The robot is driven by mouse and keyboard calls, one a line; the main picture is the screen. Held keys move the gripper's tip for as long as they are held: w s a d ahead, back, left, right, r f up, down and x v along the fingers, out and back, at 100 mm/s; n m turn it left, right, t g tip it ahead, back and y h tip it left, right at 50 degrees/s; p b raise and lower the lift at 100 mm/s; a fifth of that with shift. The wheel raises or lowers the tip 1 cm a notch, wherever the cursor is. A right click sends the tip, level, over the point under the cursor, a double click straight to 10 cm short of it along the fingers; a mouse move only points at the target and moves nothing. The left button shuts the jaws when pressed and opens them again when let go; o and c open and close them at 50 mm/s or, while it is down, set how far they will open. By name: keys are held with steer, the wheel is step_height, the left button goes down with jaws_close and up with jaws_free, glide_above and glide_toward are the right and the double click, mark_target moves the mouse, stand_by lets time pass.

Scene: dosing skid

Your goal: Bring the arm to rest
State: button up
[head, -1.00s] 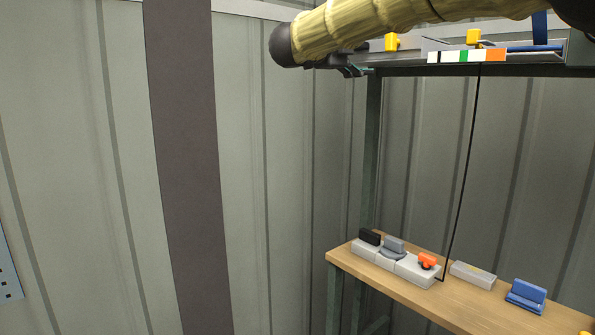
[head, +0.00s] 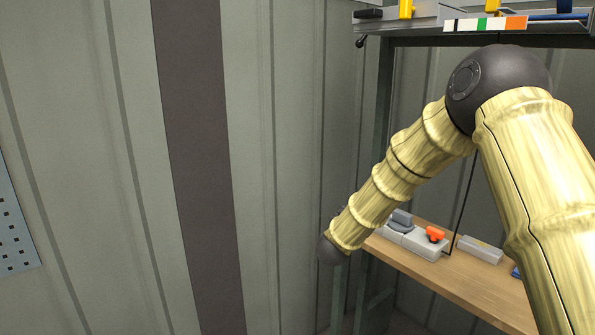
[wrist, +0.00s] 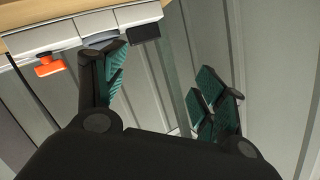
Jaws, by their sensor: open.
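My gripper (wrist: 160,95) shows in the wrist view with its two green-padded fingers spread wide apart. Nothing is between them; the ribbed wall shows through the gap. The wooden bench edge with its grey blocks lies beyond the left finger. In the head view my bamboo-patterned arm bends at a dark elbow joint and its forearm slopes down left to a dark joint beside the bench's left end. My gripper itself cannot be made out in the head view.
A wooden bench (head: 470,285) stands at right with grey blocks (head: 415,242) and an orange-red handle (head: 436,233). The handle also shows in the wrist view (wrist: 50,65). A shelf with a coloured strip (head: 485,23) is above. A perforated panel (head: 15,230) is at far left. The space before the left wall looks clear.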

steer(key=s+d+f+n+g+y, duration=0.1)
steer(key=s+f+n+g+y, duration=0.1)
steer(key=s+f, duration=0.75)
steer(key=s+f+n+g+y, duration=0.1)
steer(key=s+f+n+g, duration=0.15)
steer(key=s+f, duration=0.65)
steer(key=s+d+f+n+g+y, duration=0.15)
steer(key=s+f, duration=0.25)
steer(key=f, duration=0.9)
steer(key=s+d+f+n+g, duration=0.1)
steer(key=s+f, duration=0.3)
steer(key=s, duration=0.9)
steer(key=s+d+f+n+g+y, duration=0.1)
steer(key=s+f+g, duration=0.3)
steer(key=s, duration=0.9)
steer(key=s+d+f+n+g+y, duration=0.1)
steer(key=s+f+n+g, duration=0.2)
steer(key=s, duration=1)
steer(key=shift+s+f, duration=0.3)
steer(key=shift+f, duration=0.1)
